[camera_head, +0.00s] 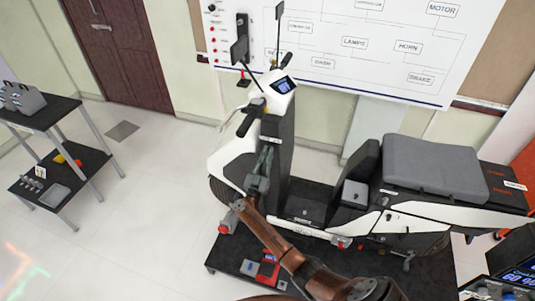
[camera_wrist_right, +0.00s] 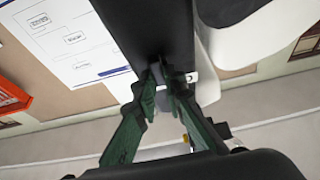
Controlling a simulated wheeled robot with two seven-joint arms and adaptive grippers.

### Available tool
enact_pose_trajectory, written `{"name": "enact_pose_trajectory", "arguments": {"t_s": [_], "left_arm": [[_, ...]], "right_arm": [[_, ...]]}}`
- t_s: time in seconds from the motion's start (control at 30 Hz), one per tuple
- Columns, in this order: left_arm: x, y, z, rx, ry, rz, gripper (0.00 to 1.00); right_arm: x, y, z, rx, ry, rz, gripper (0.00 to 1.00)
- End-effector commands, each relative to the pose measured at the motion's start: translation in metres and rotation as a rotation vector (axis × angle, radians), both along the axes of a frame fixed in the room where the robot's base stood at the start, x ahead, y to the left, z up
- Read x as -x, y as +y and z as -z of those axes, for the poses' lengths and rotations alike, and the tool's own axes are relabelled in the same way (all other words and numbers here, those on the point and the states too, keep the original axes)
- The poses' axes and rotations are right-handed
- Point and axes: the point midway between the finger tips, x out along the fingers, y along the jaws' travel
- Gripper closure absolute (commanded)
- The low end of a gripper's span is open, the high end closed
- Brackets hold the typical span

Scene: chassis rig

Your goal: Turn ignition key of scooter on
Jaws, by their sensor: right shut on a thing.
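The scooter (camera_head: 385,200) is white and black and stands side-on on a black platform, with its dark front column (camera_head: 283,135) facing my arm. My right gripper (camera_head: 265,158) is at that column, below the handlebar. In the right wrist view its green fingers (camera_wrist_right: 166,88) close together at the lower end of the dark column panel (camera_wrist_right: 150,28). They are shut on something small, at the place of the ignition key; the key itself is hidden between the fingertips. My left gripper is not in view.
The handlebar (camera_head: 255,112) with its mirrors and lit display (camera_head: 284,85) stands above my gripper. The grey seat (camera_head: 435,167) is to the right. A black two-tier cart (camera_head: 50,115) stands at the left. Open floor lies between cart and scooter.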

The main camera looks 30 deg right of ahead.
Motion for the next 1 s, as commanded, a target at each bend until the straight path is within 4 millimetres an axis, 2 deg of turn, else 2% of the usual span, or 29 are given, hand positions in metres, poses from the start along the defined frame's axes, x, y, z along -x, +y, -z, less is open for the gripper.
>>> {"name": "enact_pose_trajectory", "arguments": {"t_s": [0.57, 1.0], "left_arm": [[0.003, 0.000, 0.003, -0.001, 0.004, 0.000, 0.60], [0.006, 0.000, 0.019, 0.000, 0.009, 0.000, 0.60]], "right_arm": [[0.000, 0.002, 0.002, -0.054, -0.057, 0.000, 1.00], [0.000, 0.002, 0.004, -0.292, -0.335, 0.001, 1.00]]}}
